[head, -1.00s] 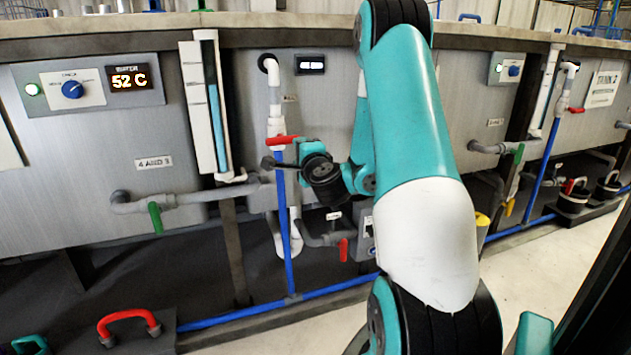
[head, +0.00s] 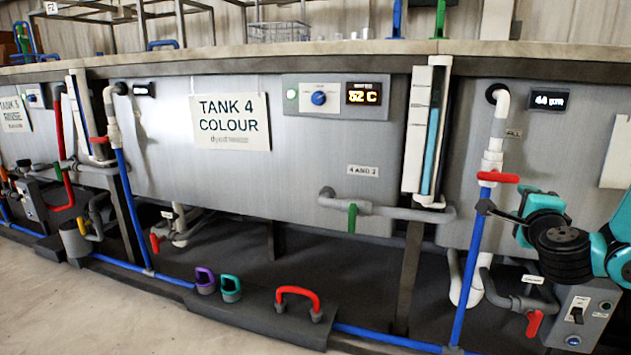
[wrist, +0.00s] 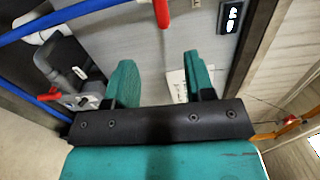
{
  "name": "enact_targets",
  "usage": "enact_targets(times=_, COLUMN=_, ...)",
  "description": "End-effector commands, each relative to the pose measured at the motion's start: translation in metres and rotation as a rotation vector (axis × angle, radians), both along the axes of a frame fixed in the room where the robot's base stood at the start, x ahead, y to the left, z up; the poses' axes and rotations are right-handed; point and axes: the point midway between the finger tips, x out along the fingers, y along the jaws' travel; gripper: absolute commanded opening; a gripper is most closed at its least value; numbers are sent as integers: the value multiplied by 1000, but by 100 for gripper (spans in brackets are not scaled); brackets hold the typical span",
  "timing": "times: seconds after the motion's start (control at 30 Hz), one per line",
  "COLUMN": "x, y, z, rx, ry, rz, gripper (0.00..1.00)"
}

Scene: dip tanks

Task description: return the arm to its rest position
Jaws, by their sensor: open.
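My gripper shows in the wrist view (wrist: 160,82) with its two teal fingers spread apart and nothing between them. A red valve handle (wrist: 161,12) and a blue pipe lie beyond the fingers there, apart from them. In the head view my arm's wrist end is at the right edge, in front of the tank face, just right of and below the red valve handle (head: 498,178) on the white-and-blue pipe. The fingers cannot be made out clearly in the head view. Most of my arm is out of the head picture.
Tank 4 (head: 330,150) shows "52 C" on its panel. A green-handled drain pipe (head: 390,208) and a sight tube (head: 425,130) stand left of my arm. A low block (head: 255,310) carries purple, teal and red handles. Open floor (head: 90,310) lies at the lower left.

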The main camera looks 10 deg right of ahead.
Motion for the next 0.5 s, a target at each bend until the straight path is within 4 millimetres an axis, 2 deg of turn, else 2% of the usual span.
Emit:
enact_targets(times=0.07, x=5, y=8, z=3, rx=-12, ry=8, rz=33, gripper=49)
enact_targets(times=0.17, x=20, y=42, z=9, rx=-58, ry=48, rz=162, gripper=49)
enact_targets(times=0.27, x=39, y=105, z=16, rx=-151, ry=126, rz=394, gripper=49)
enact_targets(times=0.33, x=44, y=161, z=19, rx=-242, ry=195, rz=594, gripper=49)
enact_targets(times=0.43, x=33, y=242, z=17, rx=-398, ry=307, rz=890, gripper=49)
enact_targets(times=0.5, x=12, y=294, z=14, rx=-525, ry=390, rz=1102, gripper=49)
